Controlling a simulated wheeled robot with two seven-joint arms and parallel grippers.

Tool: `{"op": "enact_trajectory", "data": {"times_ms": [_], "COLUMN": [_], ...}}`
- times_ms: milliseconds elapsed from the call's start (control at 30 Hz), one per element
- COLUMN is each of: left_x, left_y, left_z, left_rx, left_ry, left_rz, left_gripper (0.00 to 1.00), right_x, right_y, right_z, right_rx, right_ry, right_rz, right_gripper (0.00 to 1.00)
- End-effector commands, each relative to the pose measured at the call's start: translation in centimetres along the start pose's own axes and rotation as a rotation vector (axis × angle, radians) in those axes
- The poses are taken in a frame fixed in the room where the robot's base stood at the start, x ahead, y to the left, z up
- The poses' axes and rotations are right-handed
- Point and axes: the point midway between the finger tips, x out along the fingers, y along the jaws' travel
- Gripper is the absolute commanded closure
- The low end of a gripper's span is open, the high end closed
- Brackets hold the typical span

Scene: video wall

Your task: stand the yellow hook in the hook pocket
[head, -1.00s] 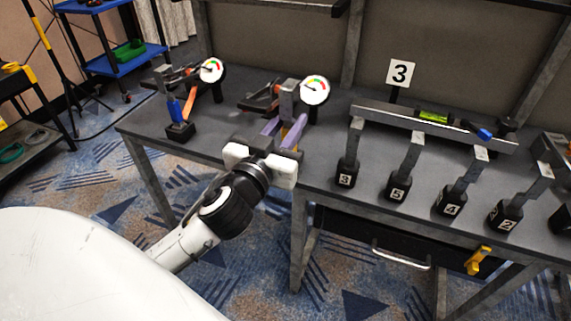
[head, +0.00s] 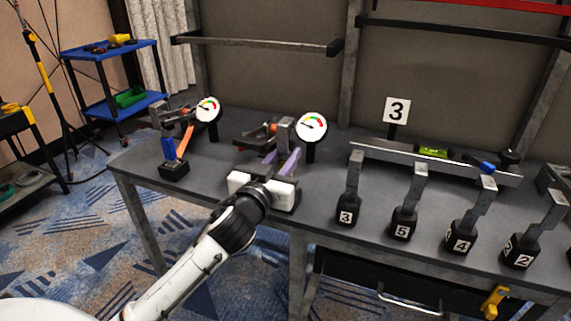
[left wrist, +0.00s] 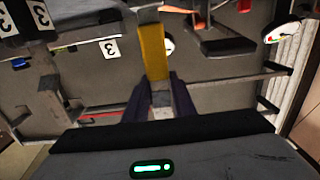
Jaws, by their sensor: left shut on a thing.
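My left gripper (head: 283,161) is shut on a yellow hook above the table's front, before the middle gauge station. In the left wrist view the yellow hook (left wrist: 154,52) is a yellow strip reaching out from between the dark purple fingers (left wrist: 160,88). In the head view the gripper body and fingers mostly hide it. A black holder (head: 174,171) at the table's left end has a blue piece and an orange piece standing in it. Part of a dark base shows beside my gripper; I cannot tell whether either is the hook pocket. My right gripper is not in view.
Several numbered black blocks with grey posts, such as number 3 (head: 347,210), line the table's right side before a long grey bar (head: 385,154). Round gauges (head: 311,127) stand behind my gripper. A yellow part (head: 494,301) is at the table's lower front.

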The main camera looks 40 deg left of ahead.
Motion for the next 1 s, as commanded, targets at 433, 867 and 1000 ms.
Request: {"op": "enact_trajectory", "data": {"times_ms": [433,867,1000], "left_x": [-0.01,-0.01,-0.94], "left_y": [0.04,0.02,0.07], "left_z": [0.99,0.84,0.9], "left_rx": [-0.001,0.0,-0.001], "left_ry": [0.004,0.002,-0.001], "left_rz": [0.001,0.001,0.002], "left_gripper": [0.96,0.58,0.58], "right_x": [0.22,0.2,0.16], "right_y": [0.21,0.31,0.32], "right_z": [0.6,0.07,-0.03], "right_rx": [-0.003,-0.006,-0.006], "right_ry": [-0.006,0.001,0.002], "right_rz": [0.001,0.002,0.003], "right_gripper": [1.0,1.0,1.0]}}
